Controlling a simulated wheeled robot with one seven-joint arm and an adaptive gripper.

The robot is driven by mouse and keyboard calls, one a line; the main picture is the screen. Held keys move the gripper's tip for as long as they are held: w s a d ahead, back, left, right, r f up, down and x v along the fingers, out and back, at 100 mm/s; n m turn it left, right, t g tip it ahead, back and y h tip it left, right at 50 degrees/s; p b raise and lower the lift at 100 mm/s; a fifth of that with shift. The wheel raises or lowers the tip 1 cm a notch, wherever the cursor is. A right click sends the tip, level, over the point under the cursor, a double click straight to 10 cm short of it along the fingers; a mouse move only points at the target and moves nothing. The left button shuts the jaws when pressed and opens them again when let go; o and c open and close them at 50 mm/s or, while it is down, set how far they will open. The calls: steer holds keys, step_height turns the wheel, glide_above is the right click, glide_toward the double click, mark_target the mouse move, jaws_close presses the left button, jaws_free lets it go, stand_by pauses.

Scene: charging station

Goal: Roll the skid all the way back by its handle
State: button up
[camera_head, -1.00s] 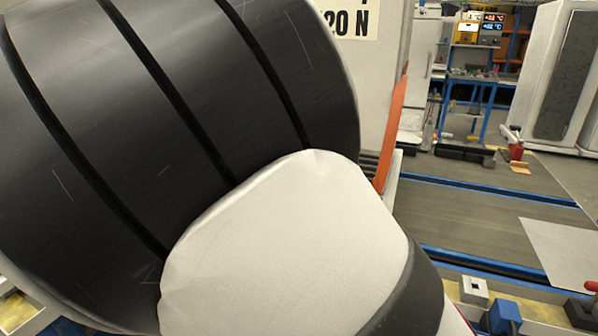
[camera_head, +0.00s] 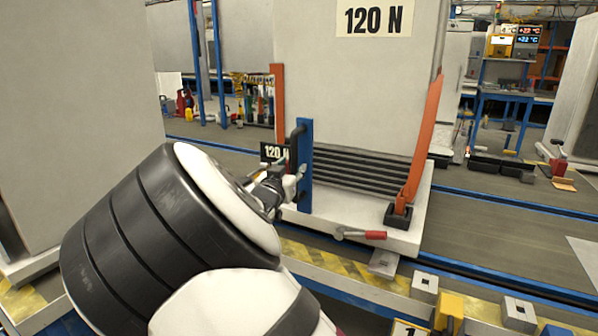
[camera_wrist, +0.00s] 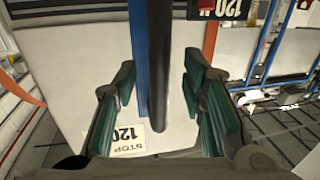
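The skid (camera_head: 400,229) is a pale platform with a large light-grey block strapped on it, marked "120 N". Its handle (camera_head: 297,134) is a dark bar on a blue upright post (camera_head: 305,165) at the skid's left side. My gripper (camera_head: 292,185) is at the post, just below the handle's visible upper part. In the wrist view, my gripper (camera_wrist: 158,75) is open, with green-padded fingers on either side of the dark handle bar (camera_wrist: 160,40) and blue post (camera_wrist: 138,45). A gap shows between each finger and the bar. My arm hides part of the skid's left side.
A red-handled lever (camera_head: 365,234) sticks out at the skid's front edge. Another grey block (camera_head: 80,120) stands close on the left. A yellow-striped rail with metal blocks (camera_head: 425,287) runs along the front. Open floor and blue-edged tracks (camera_head: 500,205) lie to the right.

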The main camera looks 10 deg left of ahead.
steer(key=shift+w+d, duration=0.15)
steer(key=shift+w, duration=0.6)
steer(key=shift+w+d, duration=0.1)
steer(key=shift+w, duration=0.6)
jaws_close()
